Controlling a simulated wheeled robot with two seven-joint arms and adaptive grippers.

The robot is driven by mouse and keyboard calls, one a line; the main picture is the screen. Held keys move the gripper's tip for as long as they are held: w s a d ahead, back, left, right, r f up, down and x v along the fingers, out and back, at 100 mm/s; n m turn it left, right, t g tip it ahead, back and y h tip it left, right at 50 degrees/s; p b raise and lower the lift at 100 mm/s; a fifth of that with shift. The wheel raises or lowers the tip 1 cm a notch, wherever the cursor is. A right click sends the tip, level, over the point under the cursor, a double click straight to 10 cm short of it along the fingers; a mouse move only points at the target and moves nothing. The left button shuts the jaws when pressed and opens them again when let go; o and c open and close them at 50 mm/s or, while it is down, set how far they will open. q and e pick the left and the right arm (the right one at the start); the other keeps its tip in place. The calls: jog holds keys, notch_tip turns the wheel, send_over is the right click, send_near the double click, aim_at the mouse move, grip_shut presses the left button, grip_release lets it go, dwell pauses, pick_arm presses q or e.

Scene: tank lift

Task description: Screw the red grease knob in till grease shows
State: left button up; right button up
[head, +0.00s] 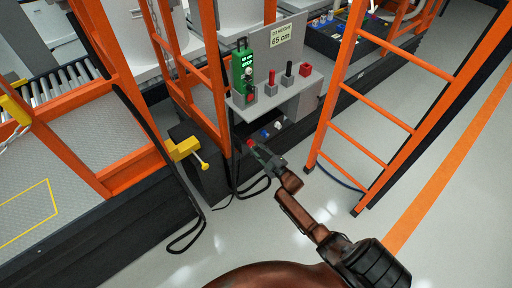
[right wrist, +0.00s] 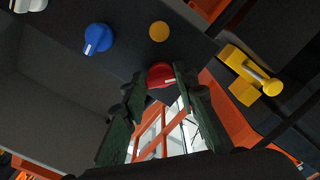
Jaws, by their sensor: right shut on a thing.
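The red grease knob (right wrist: 160,74) sits under the dark panel in the right wrist view, between the two fingers of my right gripper (right wrist: 154,88). A pale mark shows on its rim. In the head view the red knob (head: 250,143) shows at the fingertips of my right gripper (head: 256,149), which is shut on it. My left gripper is not in view.
A blue knob (right wrist: 98,38) and a white knob (head: 278,125) are on the same panel. A yellow clamp-like part (head: 184,149) with a handle sticks out at the left. An orange ladder (head: 372,147) stands close on the right. Black cables lie on the floor below.

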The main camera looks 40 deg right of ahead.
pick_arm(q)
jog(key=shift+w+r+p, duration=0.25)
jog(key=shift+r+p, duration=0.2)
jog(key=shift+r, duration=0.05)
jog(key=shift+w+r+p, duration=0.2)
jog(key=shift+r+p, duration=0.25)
pick_arm(e)
jog(key=m, duration=2.3)
jog(key=shift+a, duration=0.4)
jog(key=o, duration=1.1)
jog(key=shift+o, duration=0.2)
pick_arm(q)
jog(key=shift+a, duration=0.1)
